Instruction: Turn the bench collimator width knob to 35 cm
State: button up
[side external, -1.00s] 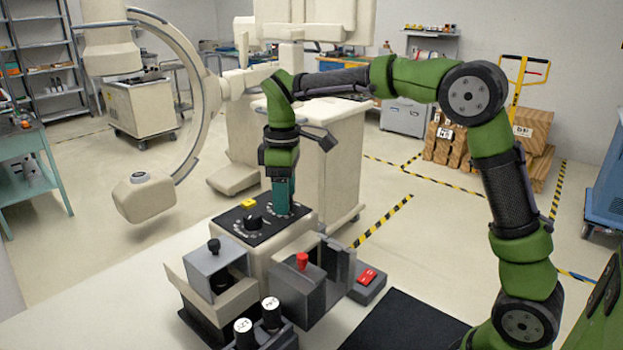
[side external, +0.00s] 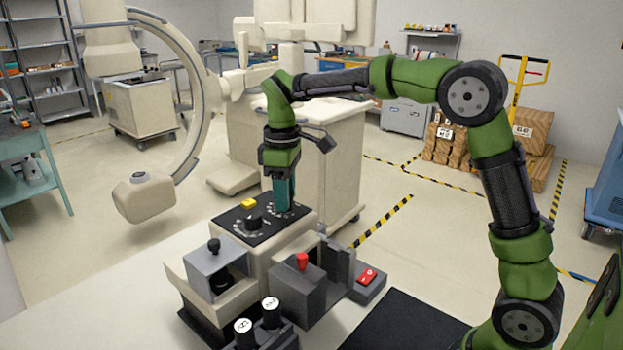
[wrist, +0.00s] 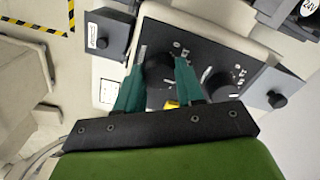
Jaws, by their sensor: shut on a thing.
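The bench collimator (side external: 260,250) is a beige box with a black top panel carrying two dials. The front black knob (side external: 253,221) stands free with a ring of white marks. The rear knob is mostly hidden by my gripper in the side view. In the wrist view that dark round knob (wrist: 158,78) sits between my teal fingers, and the other knob (wrist: 222,85) is to its right. My gripper (side external: 283,207) points straight down over the panel, shut on the rear knob. The scale numbers are too small to read.
A yellow button (side external: 248,204) lies on the panel near the knobs. A grey block with a black knob (side external: 214,244), a red-topped lever (side external: 302,261) and a red switch (side external: 368,275) stand close by. A white C-arm (side external: 150,195) and cabinet are behind.

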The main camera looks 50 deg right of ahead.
jog(key=m, duration=0.4)
jog(key=shift+m, duration=2.4)
jog(key=shift+a, duration=0.1)
jog(key=o, duration=1)
jog(key=shift+o, duration=0.2)
jog(key=shift+r, duration=0.15)
notch_tip(320, 180, up, 17)
jog(key=shift+f, duration=0.2)
